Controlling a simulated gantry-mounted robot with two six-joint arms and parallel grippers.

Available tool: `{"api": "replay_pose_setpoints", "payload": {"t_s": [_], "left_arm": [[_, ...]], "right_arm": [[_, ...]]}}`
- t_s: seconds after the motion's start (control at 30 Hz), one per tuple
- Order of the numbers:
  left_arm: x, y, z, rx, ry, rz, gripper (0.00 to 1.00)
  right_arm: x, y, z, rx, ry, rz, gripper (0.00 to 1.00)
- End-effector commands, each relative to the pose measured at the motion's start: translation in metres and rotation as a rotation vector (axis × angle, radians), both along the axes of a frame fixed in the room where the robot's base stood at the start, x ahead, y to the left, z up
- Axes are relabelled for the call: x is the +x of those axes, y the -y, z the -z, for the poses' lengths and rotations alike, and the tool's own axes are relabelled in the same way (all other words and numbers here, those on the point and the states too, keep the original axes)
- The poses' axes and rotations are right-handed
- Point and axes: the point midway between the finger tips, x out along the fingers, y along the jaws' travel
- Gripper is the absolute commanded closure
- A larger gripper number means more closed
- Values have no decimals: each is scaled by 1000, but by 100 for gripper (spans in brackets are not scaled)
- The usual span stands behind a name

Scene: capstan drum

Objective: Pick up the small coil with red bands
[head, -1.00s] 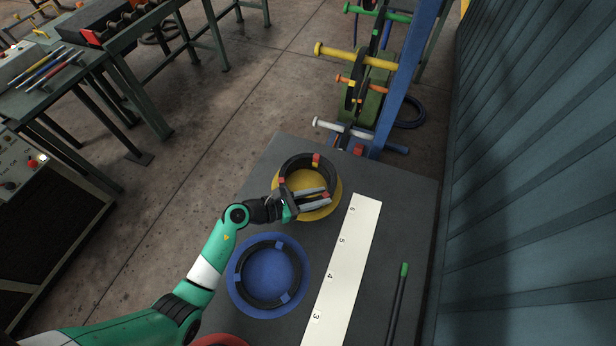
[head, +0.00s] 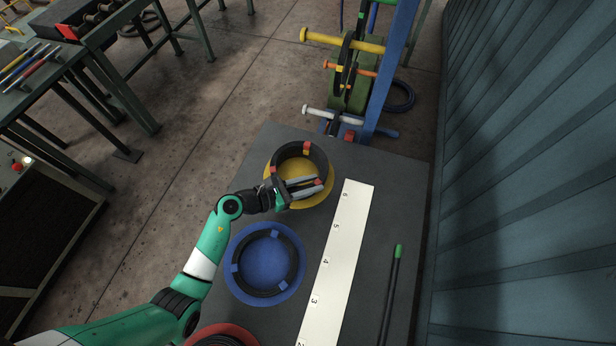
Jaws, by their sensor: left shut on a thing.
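The small black coil with red bands (head: 304,149) lies on a yellow round tray (head: 313,200) on the dark table. Red bands show at its far side and left side. My left gripper (head: 318,188) reaches over the coil's near side from the left, and its jaws are shut on the coil there. The gripper hides the near part of the coil. I cannot tell whether the coil is raised off the tray. My right gripper is not in view.
A blue tray (head: 228,268) with a blue-banded coil (head: 294,268) sits nearer. A red tray (head: 245,330) is at the bottom edge. A white numbered strip (head: 336,260) and green-tipped rods (head: 393,285) lie to the right. A stand with coloured pegs (head: 380,85) is behind the table.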

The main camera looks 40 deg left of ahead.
Motion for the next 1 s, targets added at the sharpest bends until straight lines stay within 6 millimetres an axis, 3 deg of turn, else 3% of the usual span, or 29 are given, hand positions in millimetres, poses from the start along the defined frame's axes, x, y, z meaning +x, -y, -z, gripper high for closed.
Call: {"api": "replay_pose_setpoints", "payload": {"t_s": [0.23, 0.5, 0.7, 1.0], "left_arm": [[1, 0, -36, 0, 5, 1, 100], [-42, 29, -100, -1, 7, 3, 100], [-87, 58, -118, -2, 5, 3, 100], [-116, 76, -130, -2, 7, 1, 100]], "right_arm": [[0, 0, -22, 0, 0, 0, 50], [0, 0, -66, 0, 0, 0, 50], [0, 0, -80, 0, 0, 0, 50], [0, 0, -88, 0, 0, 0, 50]]}}
